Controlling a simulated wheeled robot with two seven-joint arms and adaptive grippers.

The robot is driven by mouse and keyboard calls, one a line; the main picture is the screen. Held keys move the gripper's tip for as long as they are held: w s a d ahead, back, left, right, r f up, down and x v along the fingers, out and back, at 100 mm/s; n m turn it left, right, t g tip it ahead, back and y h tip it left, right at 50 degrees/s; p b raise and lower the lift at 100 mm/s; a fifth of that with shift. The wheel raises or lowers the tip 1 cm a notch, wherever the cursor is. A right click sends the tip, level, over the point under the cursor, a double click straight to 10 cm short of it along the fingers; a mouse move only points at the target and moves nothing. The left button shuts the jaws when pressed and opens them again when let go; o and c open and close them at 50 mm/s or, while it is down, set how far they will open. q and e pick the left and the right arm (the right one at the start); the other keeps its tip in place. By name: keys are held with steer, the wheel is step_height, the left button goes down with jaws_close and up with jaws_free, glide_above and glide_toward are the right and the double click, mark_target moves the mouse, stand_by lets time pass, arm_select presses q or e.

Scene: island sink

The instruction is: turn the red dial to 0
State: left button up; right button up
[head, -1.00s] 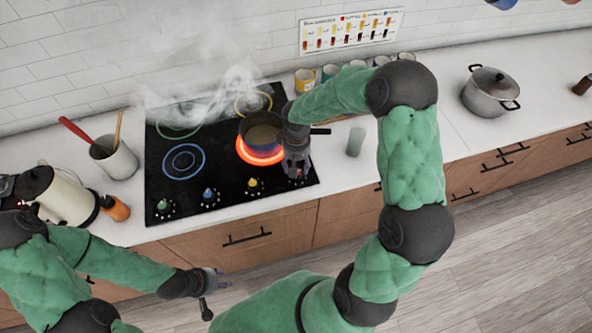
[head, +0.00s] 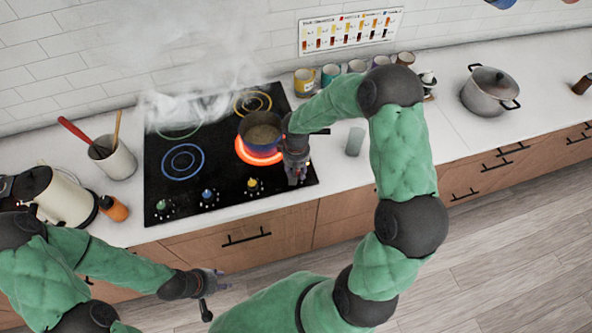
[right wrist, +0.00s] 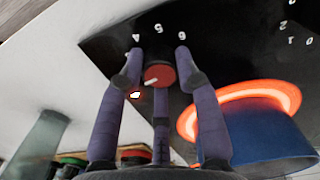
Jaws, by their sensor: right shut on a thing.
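The red dial (right wrist: 160,77) sits on the black stove panel, between the fingers of my right gripper (right wrist: 160,85), which is shut on it. Its white mark points to the lower left in the right wrist view. White digits 4, 5 and 6 stand just beyond it. In the head view my right gripper (head: 295,177) is at the stove's front right corner and hides the dial. My left gripper (head: 217,281) is open and empty in front of the counter, away from the stove.
A blue pot (head: 262,133) stands on the glowing front right burner (head: 246,153), close beside my right gripper. Other dials (head: 252,186) line the stove front. A glass (head: 355,141) stands right of the stove. Smoke rises at the back left.

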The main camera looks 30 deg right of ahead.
steer(key=shift+n, duration=0.3)
steer(key=n, duration=0.4)
steer(key=shift+p, duration=0.35)
steer(key=n+p, duration=0.1)
steer(key=n, duration=0.2)
steer(key=shift+n, duration=0.3)
steer(key=n+p, duration=0.1)
steer(key=n, duration=0.3)
steer(key=shift+p, duration=0.3)
steer(key=shift+n+p, duration=0.6)
steer(key=shift+n, duration=1.4)
steer(key=o, duration=1.1)
steer(key=shift+o, duration=0.2)
